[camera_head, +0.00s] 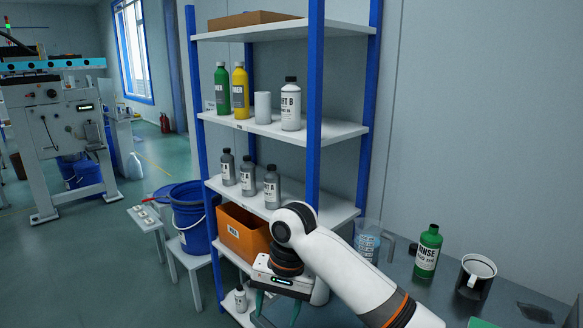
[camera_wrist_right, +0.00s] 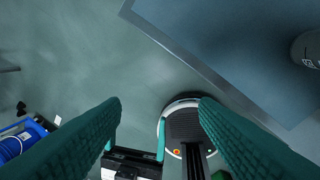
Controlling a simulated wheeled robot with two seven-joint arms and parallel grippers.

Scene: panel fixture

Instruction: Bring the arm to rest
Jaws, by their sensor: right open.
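My right arm comes in from the lower right in the head view and bends down at the wrist. Its gripper (camera_head: 278,308) hangs fingers down in front of the lower shelves, cut off by the frame's lower edge. In the right wrist view its two green fingers (camera_wrist_right: 160,105) stand wide apart with nothing between them, above bare floor. Lower in that view, a smaller gripper with two spread green fingers, which looks like my left one (camera_wrist_right: 135,140), shows beside my round base. The left arm does not show in the head view.
A blue-post shelf rack (camera_head: 313,100) with bottles and an orange bin (camera_head: 243,232) stands close to my right gripper. A grey table (camera_head: 520,300) with a green bottle (camera_head: 428,252) and a dark mug (camera_head: 476,277) lies to the right. A blue bucket (camera_head: 192,220) stands left.

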